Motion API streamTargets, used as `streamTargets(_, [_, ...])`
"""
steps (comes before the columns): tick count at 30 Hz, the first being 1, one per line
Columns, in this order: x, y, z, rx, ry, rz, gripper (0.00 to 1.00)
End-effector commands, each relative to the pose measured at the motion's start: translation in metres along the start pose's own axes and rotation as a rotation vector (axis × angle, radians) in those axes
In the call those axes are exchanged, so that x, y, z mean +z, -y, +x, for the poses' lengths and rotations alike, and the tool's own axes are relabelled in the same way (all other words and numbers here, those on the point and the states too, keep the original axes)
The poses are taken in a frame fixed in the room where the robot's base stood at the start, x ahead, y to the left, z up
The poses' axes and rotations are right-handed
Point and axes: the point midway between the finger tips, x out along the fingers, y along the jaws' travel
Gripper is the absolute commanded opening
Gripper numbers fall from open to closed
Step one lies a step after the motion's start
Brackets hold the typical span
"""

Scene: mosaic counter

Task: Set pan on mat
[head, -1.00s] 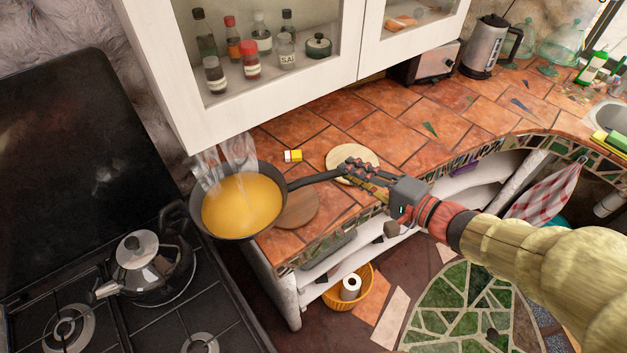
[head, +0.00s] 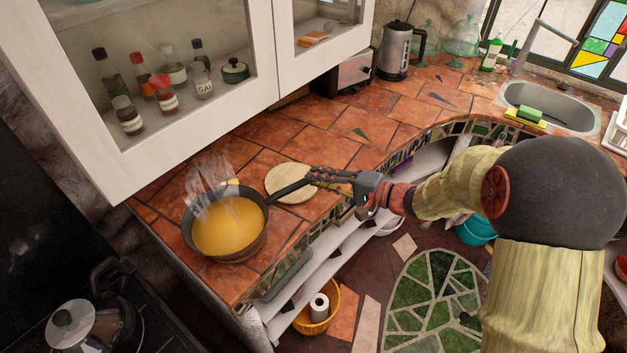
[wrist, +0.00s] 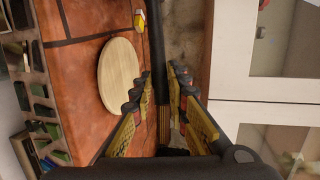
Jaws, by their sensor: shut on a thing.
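The dark pan (head: 262,240) holds steaming yellow-orange liquid and is over the left end of the tiled counter, roughly level. My gripper (head: 314,178) is shut on its black handle (head: 290,190), to the right of the pan. In the wrist view, the handle (wrist: 155,45) runs between my fingers (wrist: 161,92).
A white wall cabinet (head: 180,125) hangs above the counter's back. The stove with a kettle (head: 75,325) is at lower left. The counter (head: 380,125) is clear to the right, towards the sink (head: 550,105).

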Motion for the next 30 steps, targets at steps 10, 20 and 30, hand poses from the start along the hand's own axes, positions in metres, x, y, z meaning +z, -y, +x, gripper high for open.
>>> streamTargets(10, [-0.011,-0.017,0.005,-0.006,0.0,0.003,0.0])
streamTargets(20, [-0.011,-0.036,0.009,-0.007,-0.001,0.0,0.0])
streamTargets(30, [-0.01,-0.039,0.009,-0.001,0.0,-0.001,0.3])
